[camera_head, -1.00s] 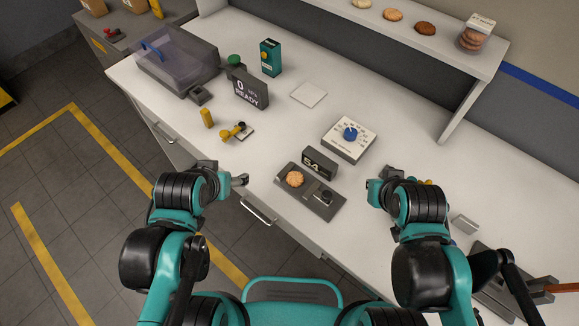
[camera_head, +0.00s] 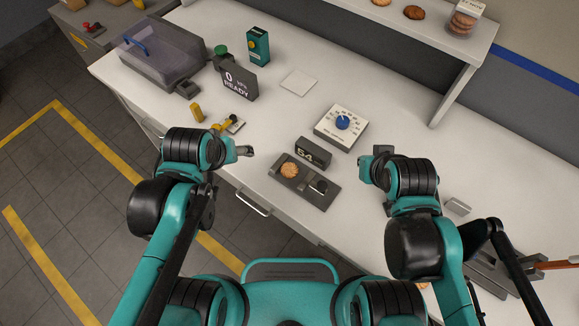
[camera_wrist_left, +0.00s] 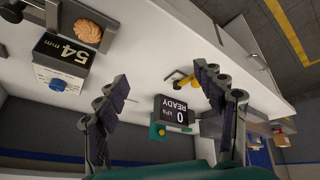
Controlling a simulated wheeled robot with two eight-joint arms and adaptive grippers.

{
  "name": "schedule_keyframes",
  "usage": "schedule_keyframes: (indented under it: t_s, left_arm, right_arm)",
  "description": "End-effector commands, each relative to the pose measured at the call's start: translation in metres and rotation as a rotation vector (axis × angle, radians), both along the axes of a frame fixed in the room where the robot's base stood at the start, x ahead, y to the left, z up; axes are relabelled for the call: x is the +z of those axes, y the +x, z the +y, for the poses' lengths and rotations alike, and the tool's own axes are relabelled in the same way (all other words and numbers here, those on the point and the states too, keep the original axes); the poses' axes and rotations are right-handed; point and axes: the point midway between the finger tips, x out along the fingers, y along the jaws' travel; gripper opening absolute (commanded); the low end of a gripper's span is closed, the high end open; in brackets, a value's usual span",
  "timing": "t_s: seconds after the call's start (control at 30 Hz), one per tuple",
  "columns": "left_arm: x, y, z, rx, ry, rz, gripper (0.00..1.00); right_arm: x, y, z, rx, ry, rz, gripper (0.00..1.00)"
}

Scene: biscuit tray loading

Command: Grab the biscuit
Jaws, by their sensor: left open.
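A round golden-brown biscuit (camera_head: 290,170) lies on the left part of a dark grey measuring station (camera_head: 313,202) with a "54" display (camera_head: 313,153). In the left wrist view the biscuit (camera_wrist_left: 88,32) is at the upper left, beside the "54 mm" display (camera_wrist_left: 62,57). My left gripper (camera_head: 244,151) is left of the biscuit in the head view, apart from it. Its fingers (camera_wrist_left: 160,76) are spread and empty in the left wrist view. My right gripper (camera_head: 373,160) is right of the station; its finger opening is unclear.
A blue-knobbed dial box (camera_head: 333,138) stands behind the station. A "READY" display (camera_head: 238,84), a teal box (camera_head: 258,45) and a clear-lidded case (camera_head: 160,60) stand at the back left. A white square pad (camera_head: 299,82) lies flat. A shelf (camera_head: 440,40) holds more biscuits.

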Motion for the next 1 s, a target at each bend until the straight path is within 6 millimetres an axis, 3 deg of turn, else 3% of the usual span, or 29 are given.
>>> schedule_keyframes:
  t_s: [0.17, 0.37, 0.7, 1.0]
  left_arm:
    - [0.006, 0.013, -0.024, 0.101, -0.069, 0.09, 0.69]
    - [0.004, 0.03, -0.067, 0.299, -0.144, 0.247, 0.69]
    - [-0.023, 0.04, -0.135, 0.649, -0.155, 0.449, 0.69]
    - [-0.045, 0.038, -0.15, 0.742, -0.142, 0.484, 0.69]
  right_arm:
    - [0.014, 0.0, 0.0, 0.0, 0.0, 0.0, 0.0]
    - [0.033, 0.0, 0.0, 0.0, 0.0, 0.0, 0.0]
    - [0.058, 0.0, 0.0, 0.0, 0.0, 0.0, 0.0]
    - [0.057, 0.0, 0.0, 0.0, 0.0, 0.0, 0.0]
